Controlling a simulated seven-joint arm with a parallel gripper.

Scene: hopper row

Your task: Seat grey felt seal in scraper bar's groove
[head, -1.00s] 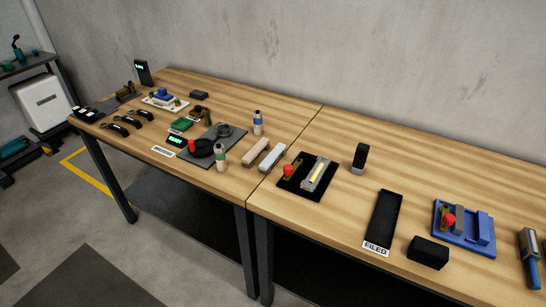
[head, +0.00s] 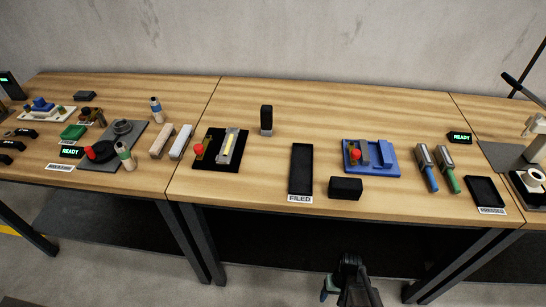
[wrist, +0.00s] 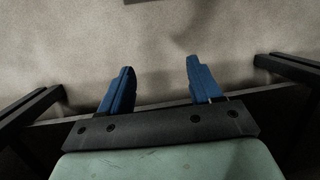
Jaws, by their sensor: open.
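My gripper (wrist: 158,72) shows in the wrist view with its two blue fingers wide apart and nothing between them. In the head view, a dark part of my arm shows at the bottom edge, in front of the table and clear of it. A grey metal bar (head: 221,155) with a pale yellowish strip (head: 231,144) along its top lies on a black mat (head: 208,165); it may be the scraper bar. I cannot tell whether that strip lies in a groove. I cannot pick out a grey felt seal with certainty.
A red-knobbed brass piece (head: 198,149) shares the mat. Two pale blocks (head: 181,142) lie left of it. A black-topped upright block (head: 266,118), a FILED tray (head: 301,168), a black block (head: 345,188) and a blue fixture (head: 381,167) stand to the right. Bare wood lies behind them.

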